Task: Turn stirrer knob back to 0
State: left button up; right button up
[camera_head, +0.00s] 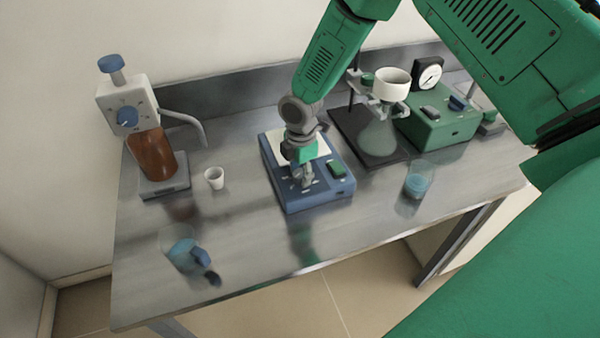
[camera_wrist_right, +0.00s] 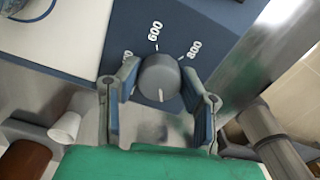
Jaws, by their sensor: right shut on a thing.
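The blue stirrer (camera_head: 318,198) with a white top plate (camera_head: 318,145) and a green display (camera_head: 336,168) stands mid-bench. My right gripper (camera_head: 303,180) reaches down onto its front panel, hiding the knob in the head view. In the right wrist view, the round grey knob (camera_wrist_right: 159,77) sits between the two fingers of my right gripper (camera_wrist_right: 160,82), which is shut on it. The dial marks 600 and 800 show on the blue panel (camera_wrist_right: 185,28); another number is partly hidden by a finger. The knob's white line points down in that picture. My left gripper is out of view.
A brown bottle (camera_head: 153,155) with a dispenser and a white cup (camera_head: 214,178) stand left. A blue-liquid beaker (camera_head: 416,184) stands right; another blue vessel (camera_head: 184,251) is near the front left. A funnel flask (camera_head: 378,135) and green gauge box (camera_head: 437,127) are behind right.

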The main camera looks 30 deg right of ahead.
aim_at(300, 171)
jog(key=shift+w+r, duration=0.1)
jog(key=shift+w, duration=0.1)
jog(key=o, duration=1.1)
jog(key=shift+o, duration=0.2)
jog(key=shift+d, duration=0.1)
jog(key=shift+r, duration=0.3)
notch_tip(300, 171, up, 11)
